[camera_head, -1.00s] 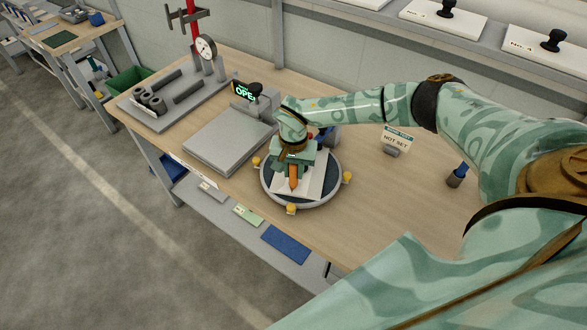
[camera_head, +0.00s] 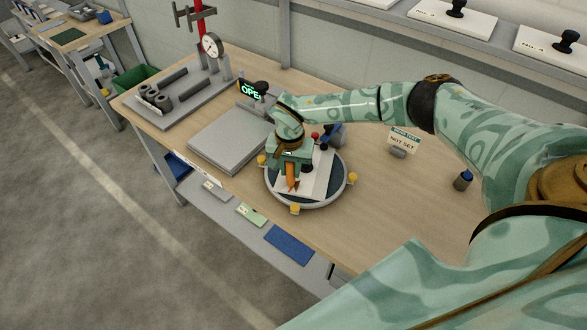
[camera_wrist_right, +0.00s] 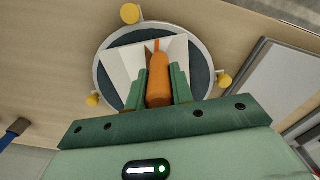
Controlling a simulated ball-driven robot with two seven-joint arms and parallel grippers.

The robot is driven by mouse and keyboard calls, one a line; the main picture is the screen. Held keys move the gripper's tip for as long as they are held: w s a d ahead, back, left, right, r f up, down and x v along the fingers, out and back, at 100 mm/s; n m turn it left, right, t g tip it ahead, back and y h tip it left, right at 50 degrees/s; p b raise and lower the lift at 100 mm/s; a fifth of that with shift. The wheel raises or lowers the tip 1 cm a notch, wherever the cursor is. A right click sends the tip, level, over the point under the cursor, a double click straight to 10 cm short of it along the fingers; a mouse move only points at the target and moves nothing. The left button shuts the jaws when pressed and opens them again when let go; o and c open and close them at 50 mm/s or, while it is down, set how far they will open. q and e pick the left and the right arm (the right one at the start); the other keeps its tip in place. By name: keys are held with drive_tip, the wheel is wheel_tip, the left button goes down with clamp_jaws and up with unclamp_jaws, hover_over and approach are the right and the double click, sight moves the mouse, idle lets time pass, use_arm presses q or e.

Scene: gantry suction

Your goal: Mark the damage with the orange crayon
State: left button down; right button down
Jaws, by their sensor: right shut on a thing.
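My right gripper (camera_head: 289,168) is shut on the orange crayon (camera_head: 291,182), whose tip points down. The crayon (camera_wrist_right: 159,80) also shows between the green fingers in the right wrist view. It is over a white plate (camera_head: 318,180) that lies on a round dark turntable with a grey rim (camera_head: 306,205). In the wrist view the white plate (camera_wrist_right: 119,66) has a brown, notch-like mark (camera_wrist_right: 150,47) by the crayon's tip. I cannot tell whether the tip touches the plate. My left gripper is not in view.
Yellow knobs (camera_head: 352,178) ring the turntable. A "NOT SET" sign (camera_head: 403,141) and a blue-topped holder (camera_head: 463,180) stand to the right. The table's front right is clear.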

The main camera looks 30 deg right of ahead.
drive_tip(key=shift+w+a+f+b, duration=0.1)
drive_tip(key=shift+w+a+b, duration=0.4)
drive_tip(key=shift+a, duration=0.1)
drive_tip(key=shift+w+a, duration=0.3)
drive_tip(key=shift+a, duration=0.1)
wheel_tip(320, 180, up, 7)
drive_tip(key=p, duration=0.5)
idle(0.4)
drive_tip(key=shift+w, duration=0.1)
drive_tip(key=shift+d, duration=0.1)
